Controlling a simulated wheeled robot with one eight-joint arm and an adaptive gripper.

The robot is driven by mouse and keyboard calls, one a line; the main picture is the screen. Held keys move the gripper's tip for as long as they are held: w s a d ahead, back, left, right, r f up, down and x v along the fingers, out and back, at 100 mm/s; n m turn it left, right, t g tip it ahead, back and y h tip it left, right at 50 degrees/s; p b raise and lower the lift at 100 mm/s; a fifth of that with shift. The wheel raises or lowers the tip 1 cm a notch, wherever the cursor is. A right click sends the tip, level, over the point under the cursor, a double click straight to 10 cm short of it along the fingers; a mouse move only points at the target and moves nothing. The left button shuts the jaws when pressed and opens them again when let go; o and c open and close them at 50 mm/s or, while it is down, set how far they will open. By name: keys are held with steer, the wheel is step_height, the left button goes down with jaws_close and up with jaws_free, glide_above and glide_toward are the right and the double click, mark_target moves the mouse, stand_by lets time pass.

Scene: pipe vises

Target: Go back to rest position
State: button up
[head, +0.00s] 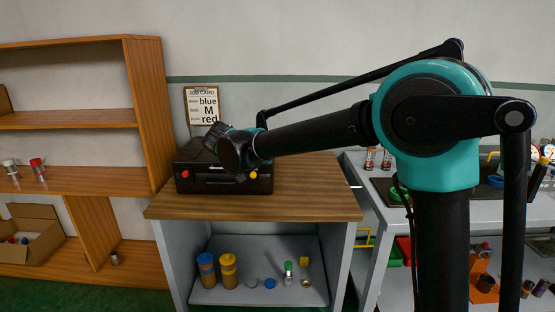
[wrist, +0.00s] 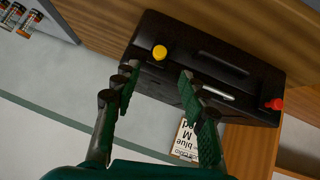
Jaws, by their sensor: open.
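My gripper (wrist: 157,84) is open and empty in the wrist view, with its green-padded fingers spread apart. In the wrist view the black case (wrist: 232,88) lies beyond the fingertips, with a yellow knob (wrist: 159,52) and a red knob (wrist: 273,104) on it. In the head view my arm reaches left, and its end hangs in front of and over the top of the black case (head: 215,185). The wrist end hides most of my gripper and part of the case there. I cannot tell the exact gap between fingers and case.
The case stands on a wood-topped cabinet (head: 310,200) with several jars and small parts on its lower shelf (head: 240,296). A job card (head: 203,106) reading "blue M red" hangs behind. Wooden shelves (head: 80,118) stand left, a cluttered bench (head: 357,160) right. The cabinet top's right side is clear.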

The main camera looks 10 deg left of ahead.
steer(key=s+d+f+m+g+h, duration=0.1)
steer(key=d+f, duration=0.2)
steer(key=d, duration=0.8)
steer(key=d+f+g, duration=0.1)
steer(key=d+f, duration=0.2)
steer(key=d, duration=0.8)
steer(key=s+d+f+m+g+h, duration=0.1)
steer(key=d+f, duration=0.3)
steer(key=d, duration=0.8)
steer(key=s+d+f+g, duration=0.1)
steer(key=s+d+f, duration=0.5)
steer(key=s+d, duration=0.2)
steer(key=s+d+f+m+g+y, duration=0.1)
steer(key=s+d+f, duration=0.4)
steer(key=s+d, duration=0.4)
steer(key=shift+s+d+f+m, duration=0.2)
steer(key=shift+s+f+m, duration=0.15)
steer(key=shift+s, duration=0.85)
